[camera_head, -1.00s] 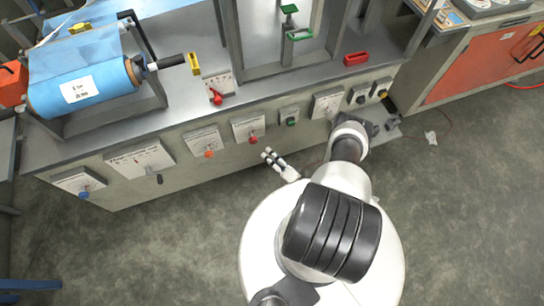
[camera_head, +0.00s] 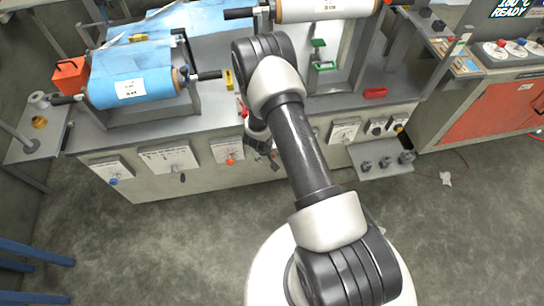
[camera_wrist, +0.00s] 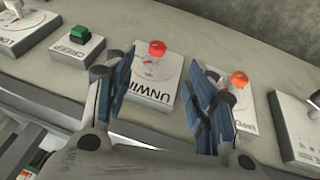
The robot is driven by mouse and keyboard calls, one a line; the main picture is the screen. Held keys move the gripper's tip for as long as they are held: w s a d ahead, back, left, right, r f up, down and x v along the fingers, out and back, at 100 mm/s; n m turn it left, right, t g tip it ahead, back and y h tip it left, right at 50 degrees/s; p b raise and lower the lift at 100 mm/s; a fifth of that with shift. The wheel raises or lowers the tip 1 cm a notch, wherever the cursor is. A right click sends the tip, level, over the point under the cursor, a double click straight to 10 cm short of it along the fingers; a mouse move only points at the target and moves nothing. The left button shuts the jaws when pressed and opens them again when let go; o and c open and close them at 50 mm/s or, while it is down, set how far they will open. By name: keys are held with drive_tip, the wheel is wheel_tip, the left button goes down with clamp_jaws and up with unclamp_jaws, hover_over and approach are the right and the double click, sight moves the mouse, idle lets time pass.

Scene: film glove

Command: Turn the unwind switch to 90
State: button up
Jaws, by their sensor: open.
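The unwind switch (camera_wrist: 157,48) shows in the wrist view as a red knob on a white plate lettered "UNWIN", the rest of the word covered by my gripper. The plate appears upside down. My gripper (camera_wrist: 161,70) is open and empty, with one blue-padded finger on each side of the plate in the picture. The knob lies between and beyond the fingertips; I see no contact. In the head view my gripper (camera_head: 268,157) is at the cabinet's front face, and my arm hides the unwind switch there.
An orange knob (camera_wrist: 238,78) on its own plate is close to the right finger. A green button (camera_wrist: 80,33) sits to the left. The head view shows a blue film roll (camera_head: 130,88) on the bench and a grey shelf (camera_head: 381,162) with knobs to the right.

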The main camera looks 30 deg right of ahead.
drive_tip(key=shift+t, duration=0.3)
drive_tip(key=b+x, duration=0.2)
drive_tip(key=x, duration=0.3)
drive_tip(key=w+b+x, duration=0.1)
drive_tip(key=b+x, duration=0.1)
drive_tip(key=x, duration=0.4)
drive_tip(key=b+x, duration=0.2)
drive_tip(key=x, duration=0.3)
drive_tip(key=shift+w+d, duration=0.3)
drive_tip(key=shift+w, duration=0.15)
drive_tip(key=shift+r, duration=0.1)
drive_tip(key=shift+c, duration=0.5)
drive_tip(key=c, duration=1)
drive_tip(key=shift+o, duration=0.2)
